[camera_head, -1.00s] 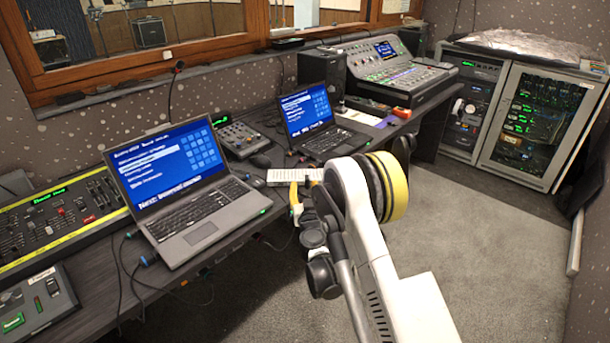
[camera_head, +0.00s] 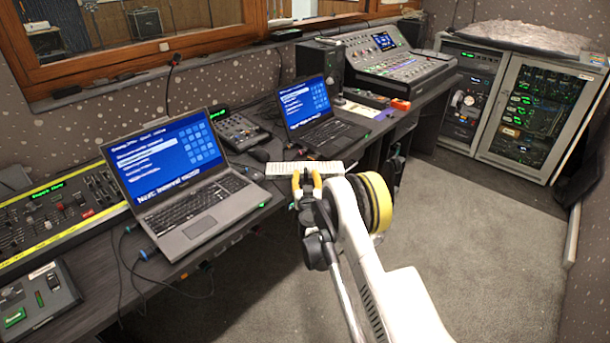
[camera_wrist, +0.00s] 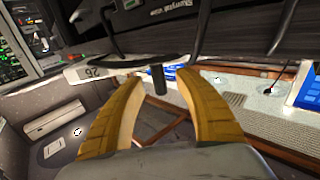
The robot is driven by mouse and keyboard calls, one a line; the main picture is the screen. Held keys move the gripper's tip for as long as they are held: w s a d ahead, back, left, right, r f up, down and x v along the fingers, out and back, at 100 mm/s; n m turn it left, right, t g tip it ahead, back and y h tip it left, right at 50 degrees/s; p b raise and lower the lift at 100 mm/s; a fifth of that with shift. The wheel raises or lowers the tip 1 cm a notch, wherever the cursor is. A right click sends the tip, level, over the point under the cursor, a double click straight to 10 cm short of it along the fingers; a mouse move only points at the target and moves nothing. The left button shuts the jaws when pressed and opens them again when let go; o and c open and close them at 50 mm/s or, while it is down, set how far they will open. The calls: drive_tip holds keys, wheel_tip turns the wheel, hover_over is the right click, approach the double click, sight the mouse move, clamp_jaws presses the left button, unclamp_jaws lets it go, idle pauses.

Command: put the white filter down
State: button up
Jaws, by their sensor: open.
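My gripper (camera_head: 308,174) is at the front edge of the desk, its two yellow fingers spread apart. In the wrist view the fingers (camera_wrist: 158,88) are open, with nothing clearly held between them. A flat pale piece with dark digits (camera_wrist: 92,71) shows just beyond the left fingertip; I cannot tell for sure whether it is the white filter. In the head view a long white slab with small dark marks (camera_head: 280,172) lies by the desk edge, right behind the fingers and partly hidden by them. Contact with the fingers cannot be told.
A large open laptop (camera_head: 178,180) stands left of the gripper, a smaller laptop (camera_head: 312,112) behind it. A lighting console (camera_head: 390,65) is farther back. Cables hang off the desk front. Carpeted floor (camera_head: 470,240) is clear to the right, before a rack cabinet (camera_head: 535,115).

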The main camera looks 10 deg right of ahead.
drive_tip(key=shift+w+d, duration=0.1)
drive_tip(key=shift+w, duration=0.75)
drive_tip(key=shift+r, duration=0.1)
clamp_jaws()
drive_tip(key=shift+r+p, duration=0.3)
drive_tip(key=shift+r, duration=0.35)
wheel_tip(320, 180, up, 3)
drive_tip(key=shift+f+p, duration=0.1)
drive_tip(key=shift+p, duration=0.75)
drive_tip(key=s+d+r+p, duration=0.4)
drive_tip(key=s+d+r, duration=0.2)
drive_tip(key=d, duration=0.4)
drive_tip(key=shift+r, duration=0.45)
